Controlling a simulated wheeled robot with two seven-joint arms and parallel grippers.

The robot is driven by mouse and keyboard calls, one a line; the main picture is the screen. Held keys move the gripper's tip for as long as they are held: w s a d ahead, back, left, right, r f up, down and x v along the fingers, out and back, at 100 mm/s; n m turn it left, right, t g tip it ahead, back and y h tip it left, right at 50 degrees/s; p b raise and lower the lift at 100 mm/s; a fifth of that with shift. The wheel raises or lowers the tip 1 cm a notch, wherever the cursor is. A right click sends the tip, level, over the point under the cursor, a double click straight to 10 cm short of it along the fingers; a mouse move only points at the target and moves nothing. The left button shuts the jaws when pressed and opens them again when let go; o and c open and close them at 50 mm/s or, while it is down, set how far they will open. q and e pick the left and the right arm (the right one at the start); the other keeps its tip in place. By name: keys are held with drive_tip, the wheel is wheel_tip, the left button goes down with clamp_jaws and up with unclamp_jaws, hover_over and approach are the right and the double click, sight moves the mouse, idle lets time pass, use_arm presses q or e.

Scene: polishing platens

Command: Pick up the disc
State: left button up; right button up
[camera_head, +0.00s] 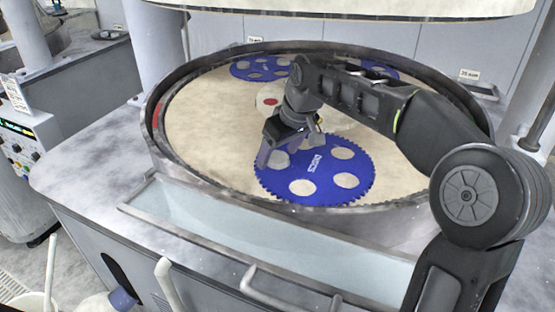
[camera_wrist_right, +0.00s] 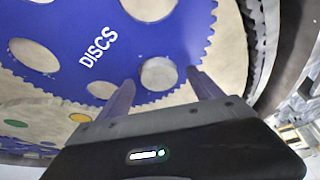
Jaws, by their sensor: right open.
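A blue toothed carrier marked DISCS (camera_head: 318,190) lies flat on the beige platen, with several round holes. It also shows in the right wrist view (camera_wrist_right: 75,22). A small grey disc (camera_wrist_right: 158,73) lies in one of its holes near the toothed edge; it also shows in the head view (camera_head: 279,160). My right gripper (camera_head: 290,147) is open above this part of the carrier. In the right wrist view its two fingers (camera_wrist_right: 162,82) stand apart, one on each side of the grey disc, apparently with nothing held. My left gripper is not in view.
The beige platen (camera_head: 205,125) sits inside a raised dark rim (camera_head: 152,125). More blue carriers (camera_head: 250,72) lie at the back. A white round piece with a red centre (camera_head: 268,100) lies near the middle. A pale trough (camera_head: 230,225) runs along the front, and a large round plate hangs overhead.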

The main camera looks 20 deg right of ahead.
sight(274, 154)
drive_tip(key=shift+s+f, duration=0.1)
drive_tip(key=shift+f, duration=0.3)
drive_tip(key=c, duration=0.8)
drive_tip(key=shift+d+f, duration=0.1)
drive_tip(key=c, duration=0.8)
drive_tip(key=shift+o, duration=0.2)
drive_tip(key=shift+r, duration=0.4)
wheel_tip(274, 154, up, 3)
drive_tip(key=shift+r, duration=0.15)
drive_tip(key=s+d+b, duration=0.1)
drive_tip(key=s, duration=0.4)
drive_tip(key=s+d+b, duration=0.2)
drive_tip(key=s, duration=0.4)
drive_tip(key=s+d+b, duration=0.1)
drive_tip(key=s+b, duration=0.1)
drive_tip(key=s, duration=0.3)
drive_tip(key=shift+s+d, duration=0.15)
drive_tip(key=shift+s+d+b, duration=0.1)
drive_tip(key=shift+s+b, duration=0.2)
drive_tip(key=shift+s, duration=0.15)
